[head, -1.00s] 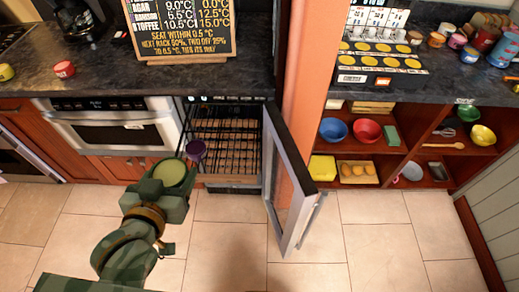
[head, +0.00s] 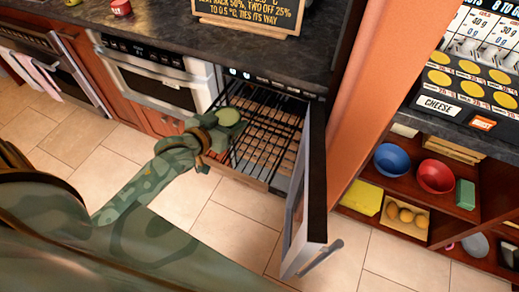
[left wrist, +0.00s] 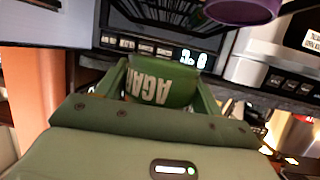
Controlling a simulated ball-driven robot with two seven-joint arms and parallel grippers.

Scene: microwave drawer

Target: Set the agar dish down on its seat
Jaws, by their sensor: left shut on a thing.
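The agar dish (head: 230,116) is a pale green round dish at the mouth of the open appliance in the head view. My left gripper (head: 219,127) is shut on it and holds it at the left front of the wire racks. In the left wrist view the dish (left wrist: 160,87) shows its AGAR lettering upside down between the green fingers. The wire racks (head: 270,125) fill the open appliance, with brown slabs beneath them. I cannot tell which spot is the dish's seat. My right gripper is not in view.
The open glass door (head: 310,190) stands out at the right of the racks. An orange post (head: 395,75) rises beyond it. A purple cup (left wrist: 242,9) shows at the top of the left wrist view. The tiled floor in front is clear.

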